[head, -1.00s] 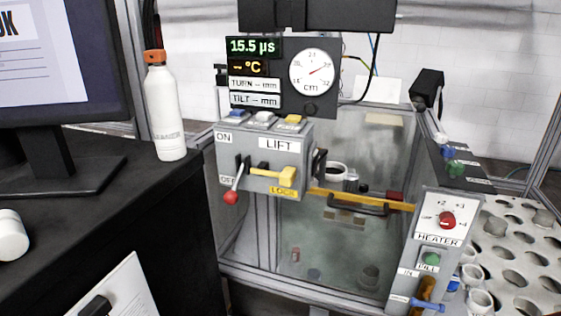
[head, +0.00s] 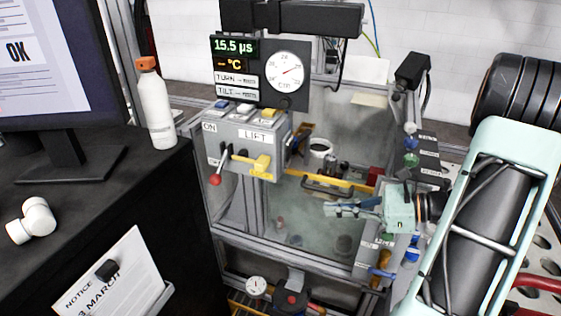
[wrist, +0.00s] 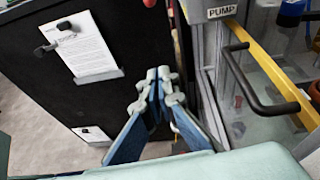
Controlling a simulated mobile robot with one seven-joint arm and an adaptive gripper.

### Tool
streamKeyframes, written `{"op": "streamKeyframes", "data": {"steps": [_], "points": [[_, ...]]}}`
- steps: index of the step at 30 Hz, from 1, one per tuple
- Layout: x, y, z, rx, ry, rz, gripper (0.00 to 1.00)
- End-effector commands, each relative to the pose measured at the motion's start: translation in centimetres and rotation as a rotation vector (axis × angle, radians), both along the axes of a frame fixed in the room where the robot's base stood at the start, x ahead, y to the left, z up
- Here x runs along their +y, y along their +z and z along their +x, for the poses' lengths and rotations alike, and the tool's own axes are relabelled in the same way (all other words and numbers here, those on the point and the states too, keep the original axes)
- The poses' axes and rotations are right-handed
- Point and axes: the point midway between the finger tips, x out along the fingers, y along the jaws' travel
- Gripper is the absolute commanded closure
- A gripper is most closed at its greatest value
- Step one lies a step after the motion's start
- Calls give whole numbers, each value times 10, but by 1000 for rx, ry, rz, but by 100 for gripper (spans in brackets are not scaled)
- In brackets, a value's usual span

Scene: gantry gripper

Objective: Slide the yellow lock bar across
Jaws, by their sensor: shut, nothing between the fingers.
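The yellow lock bar (head: 262,164) sits on the front of the grey LIFT box (head: 213,148), at its lower right. A red-knobbed lever (head: 216,179) stands to its left on the same face. My gripper (head: 328,208) is in the head view, to the right of and lower than the lock bar, apart from it, with its fingers pointing left. It is shut and empty. The wrist view also shows the gripper (wrist: 158,76) with its blue-grey fingertips together; the lock bar cannot be seen there.
A clear-walled tank with a yellow rail (head: 352,184) and a dark handle (wrist: 262,98) lies below and behind my gripper. A white bottle (head: 155,108) and a monitor (head: 60,70) stand on the black bench at left. A dial gauge (head: 284,72) is above the LIFT box.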

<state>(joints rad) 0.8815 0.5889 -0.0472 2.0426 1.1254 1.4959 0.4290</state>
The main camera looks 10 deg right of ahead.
Motion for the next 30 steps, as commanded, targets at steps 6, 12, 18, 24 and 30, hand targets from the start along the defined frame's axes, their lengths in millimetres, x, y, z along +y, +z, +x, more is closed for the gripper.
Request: {"op": "streamKeyframes", "data": {"steps": [6, 12, 18, 24, 30], "points": [[5, 58, 21, -125, -70, 251, 100], [17, 64, 31, -140, -73, 280, 100], [49, 64, 53, -139, -70, 277, 100], [84, 64, 78, -138, -71, 276, 100], [108, 64, 97, -138, -73, 274, 100]]}}
